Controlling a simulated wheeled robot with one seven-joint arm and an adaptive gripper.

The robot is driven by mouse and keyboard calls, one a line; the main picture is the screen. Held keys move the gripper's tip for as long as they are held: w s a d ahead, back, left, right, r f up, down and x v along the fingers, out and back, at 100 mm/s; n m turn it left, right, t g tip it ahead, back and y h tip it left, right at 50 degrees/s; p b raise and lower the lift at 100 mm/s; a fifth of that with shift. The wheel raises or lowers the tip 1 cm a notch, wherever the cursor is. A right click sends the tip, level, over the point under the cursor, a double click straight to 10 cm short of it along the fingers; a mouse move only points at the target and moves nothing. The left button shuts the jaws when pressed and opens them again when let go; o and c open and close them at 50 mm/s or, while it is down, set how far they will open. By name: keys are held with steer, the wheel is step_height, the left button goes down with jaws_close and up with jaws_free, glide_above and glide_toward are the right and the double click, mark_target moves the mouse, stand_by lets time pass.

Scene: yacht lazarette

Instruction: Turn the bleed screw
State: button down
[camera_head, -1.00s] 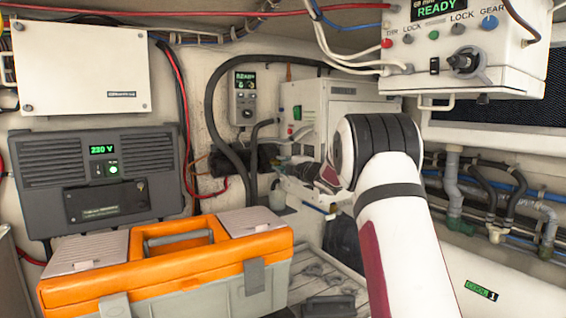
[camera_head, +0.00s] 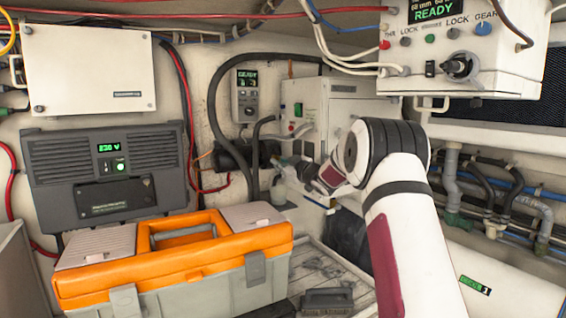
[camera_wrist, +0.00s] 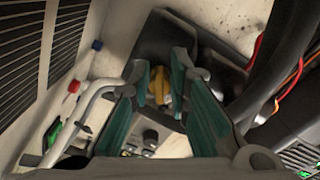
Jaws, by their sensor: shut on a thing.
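A small brass-yellow fitting, apparently the bleed screw (camera_wrist: 158,88), shows in the wrist view between the fingertips, in front of a dark block (camera_wrist: 165,40). My gripper (camera_wrist: 160,78) is shut on it, with a teal-lined finger on either side. The fingers hide part of its sides, so its turn angle cannot be read. In the head view my gripper (camera_head: 282,165) reaches left, beside a black cylindrical part (camera_head: 232,155) low on the back wall. The screw cannot be made out there.
An orange and grey toolbox (camera_head: 180,265) stands in front at left. A black hose (camera_head: 212,100) loops near my gripper. A white cabinet (camera_head: 345,110) stands behind my arm. A control box (camera_head: 460,50) hangs at upper right. Pipes (camera_head: 500,200) run along the right.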

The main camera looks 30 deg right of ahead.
steer(key=m, duration=0.5)
steer(key=shift+a+f+m+p, duration=0.1)
steer(key=shift+a+m+p, duration=0.2)
steer(key=shift+p, duration=0.1)
stand_by(0.3)
steer(key=c, duration=1.6)
jaws_free()
steer(key=shift+s, duration=0.1)
steer(key=s, duration=1.2)
steer(key=shift+d, duration=0.2)
steer(key=shift+w, duration=0.1)
